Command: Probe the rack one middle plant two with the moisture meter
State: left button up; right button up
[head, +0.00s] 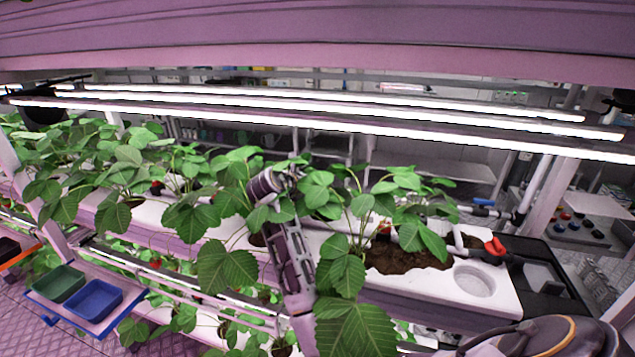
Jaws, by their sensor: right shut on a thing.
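My right arm rises from the bottom centre, and my right gripper (291,176) is among the leaves over the white planting tray. It is shut, but leaves hide its fingertips and I cannot make out the moisture meter clearly. Strawberry plants with broad green leaves stand in a row along the tray. One plant (346,272) at the right of the gripper grows near bare brown soil (405,262) in an opening of the white tray (440,298). I cannot tell whether a probe touches soil. My left gripper is out of view.
Bright lamp tubes (330,118) run above the plants under a purple shelf. A red-handled valve (495,247) and a blue-handled valve (484,202) are at the right end. A green bin (59,284) and a blue bin (94,300) sit at lower left. More plants grow below.

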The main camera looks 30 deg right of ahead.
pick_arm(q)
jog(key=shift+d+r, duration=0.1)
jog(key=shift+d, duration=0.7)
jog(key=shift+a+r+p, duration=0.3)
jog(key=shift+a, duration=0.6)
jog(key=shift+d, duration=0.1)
pick_arm(e)
jog(key=shift+p, duration=0.3)
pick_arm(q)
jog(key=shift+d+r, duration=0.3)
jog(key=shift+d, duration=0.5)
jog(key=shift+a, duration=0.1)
